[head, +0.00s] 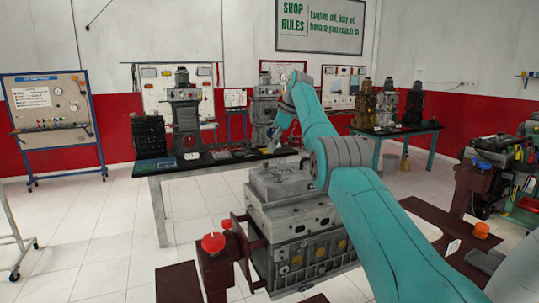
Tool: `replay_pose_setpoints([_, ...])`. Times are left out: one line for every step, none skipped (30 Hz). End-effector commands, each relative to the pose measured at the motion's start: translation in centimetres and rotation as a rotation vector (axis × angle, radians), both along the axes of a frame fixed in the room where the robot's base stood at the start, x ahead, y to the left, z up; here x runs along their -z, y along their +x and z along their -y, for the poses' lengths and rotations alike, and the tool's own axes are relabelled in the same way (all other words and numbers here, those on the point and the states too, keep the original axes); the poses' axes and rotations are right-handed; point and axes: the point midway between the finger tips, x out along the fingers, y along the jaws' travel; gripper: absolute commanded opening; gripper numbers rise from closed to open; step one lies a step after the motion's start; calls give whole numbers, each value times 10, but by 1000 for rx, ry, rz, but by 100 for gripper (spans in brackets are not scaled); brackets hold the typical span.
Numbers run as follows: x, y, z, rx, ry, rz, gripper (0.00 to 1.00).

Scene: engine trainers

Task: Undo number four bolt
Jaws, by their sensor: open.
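A grey engine block (300,245) sits on a dark red stand in the middle foreground. Its top part (280,180) is a lighter grey metal piece. Individual bolts and any numbers on them are too small to make out, so I cannot tell which is number four. My teal arm crosses in front of the engine's right side and hides part of it. My gripper (277,142) is small in view at the arm's far end, pointing down. It appears above and beyond the engine's top, apart from it. It is open, and I see nothing held in it.
A dark-topped workbench (222,161) with several engines stands behind. Another bench (398,131) with engines is at the back right. A training board (50,100) stands at left. The stand has red knobs (213,242). White floor at left is mostly clear.

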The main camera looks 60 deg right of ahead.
Motion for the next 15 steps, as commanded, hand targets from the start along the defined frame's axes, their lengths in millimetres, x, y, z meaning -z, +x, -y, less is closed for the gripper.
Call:
replay_pose_setpoints([-5, -2, 1, 1, 1, -1, 45])
replay_pose_setpoints([-7, -3, 1, 1, 1, -1, 45])
replay_pose_setpoints([-9, -4, 1, 1, 2, -2, 45])
replay_pose_setpoints([-11, -5, 2, 1, 1, -1, 45])
replay_pose_setpoints([-12, -5, 2, 1, 1, -1, 45])
replay_pose_setpoints([-13, -6, 2, 1, 2, -2, 45])
replay_pose_setpoints([-14, -6, 2, 1, 2, -2, 45])
replay_pose_setpoints([-14, -6, 2, 1, 2, -2, 45])
replay_pose_setpoints([-15, -7, 2, 1, 2, -2, 45])
replay_pose_setpoints([-15, -7, 2, 1, 2, -2, 45])
replay_pose_setpoints([-15, -7, 2, 1, 1, -1, 45])
replay_pose_setpoints([-15, -7, 2, 1, 1, -1, 45])
replay_pose_setpoints([-15, -7, 2, 1, 1, -1, 45])
replay_pose_setpoints([-15, -7, 2, 1, 1, -1, 45])
replay_pose_setpoints([-15, -7, 2, 1, 1, -1, 45])
